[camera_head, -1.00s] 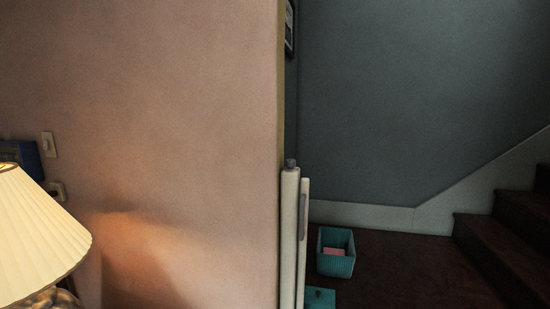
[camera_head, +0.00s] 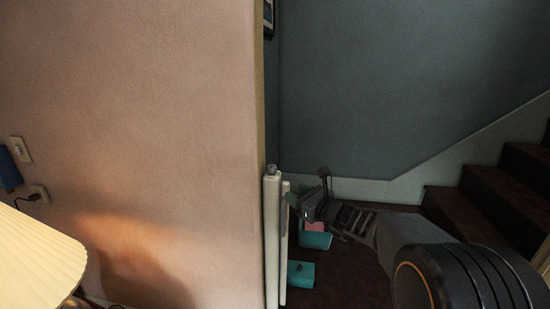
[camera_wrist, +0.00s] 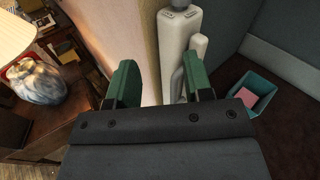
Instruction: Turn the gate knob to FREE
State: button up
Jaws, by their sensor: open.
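The gate's white post (camera_head: 271,235) stands upright at the wall's end in the head view, with a small grey knob (camera_head: 272,170) on top. In the wrist view the white post (camera_wrist: 178,45) rises beyond the fingers, and the grey knob (camera_wrist: 180,4) shows at the top edge. I cannot read any FREE marking. My gripper (camera_head: 308,194) is right of the post in the head view, apart from the knob.
A lit lamp (camera_head: 38,255) stands at the left. The pink wall (camera_head: 150,120) adjoins the post. A teal bin (camera_head: 315,239) with something pink and a teal block (camera_head: 300,274) are on the floor. Dark stairs (camera_head: 500,195) rise at the right.

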aim_at(275, 169)
jog(key=w+a+p, duration=0.1)
jog(key=w+a, duration=0.1)
jog(key=w, duration=0.2)
jog(key=w+a+r+m+t+p, duration=0.1)
jog(key=w+a+p, duration=0.1)
jog(key=w, duration=0.2)
jog(key=w+a+m+h+p, duration=0.1)
jog(key=w+a, duration=0.1)
jog(key=w, duration=0.3)
jog(key=shift+w+a+r+p, duration=0.1)
jog(key=shift+a+r+p, duration=0.1)
jog(key=shift+p, duration=0.15)
jog(key=c, duration=0.6)
jog(key=shift+y, duration=0.3)
jog(key=n+g+y, duration=0.1)
jog(key=n+g+y+p, duration=0.2)
jog(key=g+y, duration=0.1)
jog(key=shift+w+d+n, duration=0.25)
jog(key=shift+d+n, duration=0.05)
jog(key=n+g+y+p, duration=0.1)
jog(key=g, duration=0.1)
jog(key=n+g+y+p, duration=0.1)
jog(key=n+g, duration=0.1)
jog(key=n+g+y+p, duration=0.1)
jog(key=g, duration=0.1)
jog(key=shift+w+n+g, duration=0.25)
jog(key=shift+n+g, duration=0.35)
jog(key=shift+g, duration=0.1)
